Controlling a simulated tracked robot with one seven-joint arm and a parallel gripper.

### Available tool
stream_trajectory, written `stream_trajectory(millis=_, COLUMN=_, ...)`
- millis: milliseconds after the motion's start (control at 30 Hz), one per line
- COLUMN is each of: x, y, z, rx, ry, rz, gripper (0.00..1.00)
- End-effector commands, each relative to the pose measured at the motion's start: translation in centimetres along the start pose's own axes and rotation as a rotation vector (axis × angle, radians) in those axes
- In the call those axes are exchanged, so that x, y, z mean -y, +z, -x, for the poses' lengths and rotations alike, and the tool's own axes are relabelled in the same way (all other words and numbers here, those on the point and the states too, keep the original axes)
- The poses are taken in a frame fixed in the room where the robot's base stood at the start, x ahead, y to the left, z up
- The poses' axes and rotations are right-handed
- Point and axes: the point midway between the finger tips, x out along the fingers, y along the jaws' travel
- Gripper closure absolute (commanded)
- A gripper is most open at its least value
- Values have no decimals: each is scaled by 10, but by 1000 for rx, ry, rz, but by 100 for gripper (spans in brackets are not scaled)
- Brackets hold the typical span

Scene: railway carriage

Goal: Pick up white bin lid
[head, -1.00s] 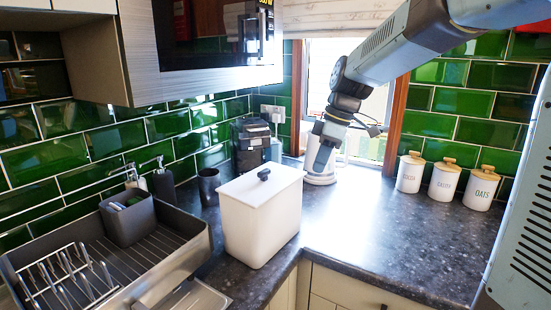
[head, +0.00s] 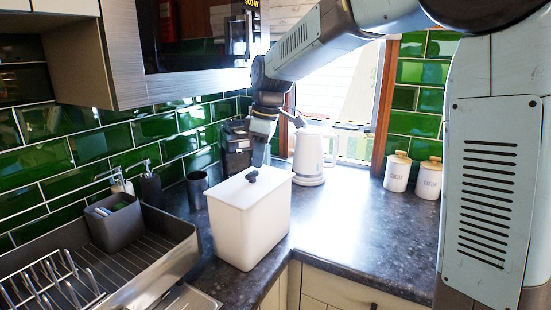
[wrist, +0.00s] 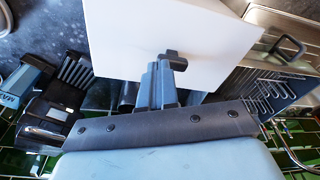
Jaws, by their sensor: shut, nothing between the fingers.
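The white bin (head: 250,232) stands upright on the dark worktop. Its flat white lid (head: 225,190) is on top, with a small black knob (head: 252,175) in the middle. The lid also fills the top of the wrist view (wrist: 135,30), with the knob (wrist: 178,60) near the fingertips. My gripper (head: 261,156) hangs just behind the bin in the head view, its fingers pointing down. In the wrist view my gripper (wrist: 160,75) has its fingers together and empty, beside the knob. I cannot tell whether they touch it.
A dish rack (head: 150,255) is left of the bin. A dark cup (head: 197,188) and a black appliance (head: 236,145) stand behind it. A white kettle (head: 309,158) is by the window, with white canisters (head: 397,172) farther right. A microwave (head: 200,40) hangs above. Worktop right of the bin is clear.

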Motion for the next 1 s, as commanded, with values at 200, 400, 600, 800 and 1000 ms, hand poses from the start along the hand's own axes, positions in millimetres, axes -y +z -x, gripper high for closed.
stream_trajectory(millis=200, x=0, y=-4, z=-13, rx=0, ry=0, rz=-1, gripper=100)
stream_trajectory(millis=400, x=1, y=-2, z=-19, rx=3, ry=-4, rz=0, gripper=100)
stream_trajectory(millis=600, x=1, y=-1, z=-22, rx=7, ry=-9, rz=-1, gripper=100)
stream_trajectory(millis=800, x=0, y=12, z=-20, rx=9, ry=-9, rz=-4, gripper=100)
stream_trajectory(millis=1000, x=-2, y=45, z=-14, rx=10, ry=-7, rz=-8, gripper=100)
